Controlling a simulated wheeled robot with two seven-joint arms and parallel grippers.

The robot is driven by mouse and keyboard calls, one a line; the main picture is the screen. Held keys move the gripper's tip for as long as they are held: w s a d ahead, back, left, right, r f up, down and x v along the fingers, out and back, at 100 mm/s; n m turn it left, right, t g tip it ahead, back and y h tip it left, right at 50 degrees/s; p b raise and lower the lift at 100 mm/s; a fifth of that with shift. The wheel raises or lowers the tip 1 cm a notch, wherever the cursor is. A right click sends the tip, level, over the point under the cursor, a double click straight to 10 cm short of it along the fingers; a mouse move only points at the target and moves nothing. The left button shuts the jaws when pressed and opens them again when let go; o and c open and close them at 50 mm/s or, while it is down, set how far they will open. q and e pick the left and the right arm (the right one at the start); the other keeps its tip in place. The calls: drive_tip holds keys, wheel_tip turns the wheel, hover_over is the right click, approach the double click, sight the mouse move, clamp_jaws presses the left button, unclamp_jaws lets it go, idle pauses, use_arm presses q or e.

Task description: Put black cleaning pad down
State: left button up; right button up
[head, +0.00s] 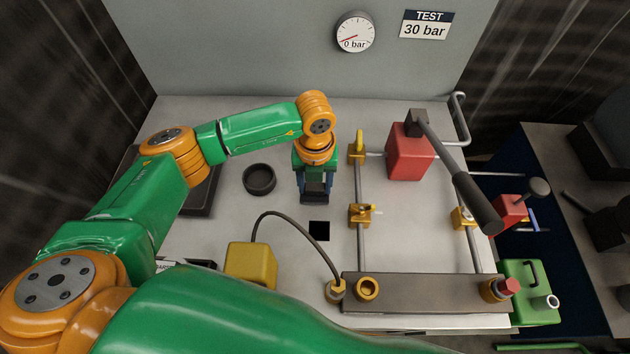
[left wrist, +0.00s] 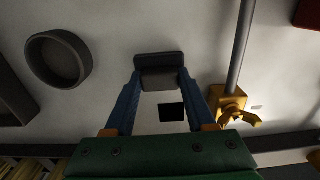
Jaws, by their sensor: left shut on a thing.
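My left gripper (head: 316,190) points down over the pale bench, left of the upright pipe. It is shut on the black cleaning pad (head: 315,184), a dark block between its blue fingers. In the left wrist view the pad (left wrist: 160,72) sits across the tips of the left gripper (left wrist: 160,85). I cannot tell whether the pad touches the bench. My right gripper is not in view.
A flat black square (head: 319,231) lies just in front of the gripper. A round dark dish (head: 259,179) stands to the left. Yellow valves (head: 361,215) and pipes stand close on the right. A yellow block (head: 251,264) with a hose is nearer.

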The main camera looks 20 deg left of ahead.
sight(315, 186)
use_arm(q)
drive_tip(key=shift+f, duration=0.2)
drive_tip(key=o, duration=1.2)
drive_tip(key=shift+r, duration=0.1)
drive_tip(key=shift+r, duration=0.1)
drive_tip(key=shift+r, duration=0.2)
drive_tip(key=shift+r+b, duration=1)
drive_tip(key=shift+r, duration=4.9)
